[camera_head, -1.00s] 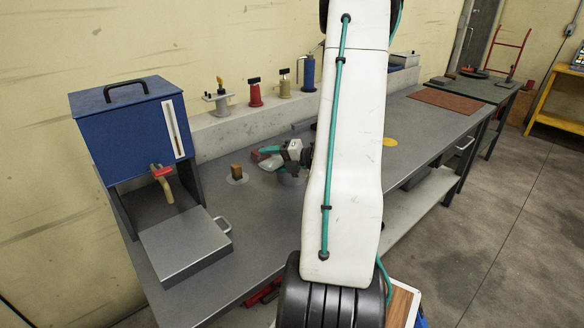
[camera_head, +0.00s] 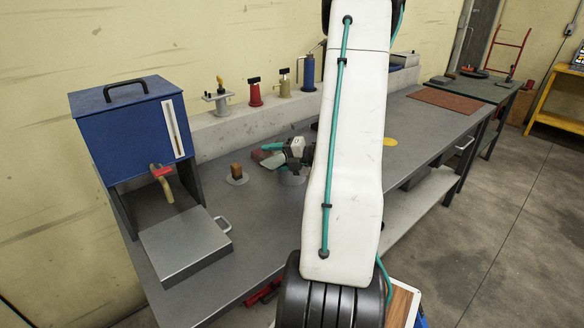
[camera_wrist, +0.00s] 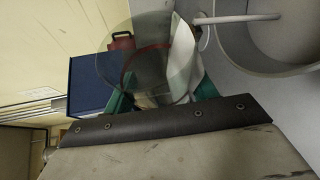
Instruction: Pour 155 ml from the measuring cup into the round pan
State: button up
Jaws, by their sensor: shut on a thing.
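The measuring cup (camera_wrist: 148,62) is clear, with a red line around it, and shows in the wrist view. My gripper (camera_wrist: 160,92) is shut on it, with a green finger on each side. The liquid level in the cup is not clear to me. The round pan (camera_wrist: 255,52) is grey, with a bar handle, at the upper right of the wrist view beside the cup. In the head view my gripper (camera_head: 270,153) is over the bench, partly hidden by my arm. A grey round vessel (camera_head: 292,179), apparently the pan, shows just below it.
A blue dispenser box (camera_head: 130,118) with a red-handled tap (camera_head: 162,172) stands at the left, behind a grey platform (camera_head: 185,245). A brown block (camera_head: 236,170) stands on a small disc left of my gripper. Several bottles and tools line the back ledge (camera_head: 235,118). The bench right of my arm is mostly clear.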

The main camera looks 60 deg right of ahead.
jog(key=shift+s+d+r+m, duration=0.1)
jog(key=shift+d+r+m, duration=0.1)
jog(key=shift+d+m, duration=0.15)
dwell(0.5)
jog(key=shift+d+r+m+t, duration=0.15)
jog(key=shift+r+m+t, duration=0.1)
jog(key=shift+m+t, duration=0.1)
dwell(0.9)
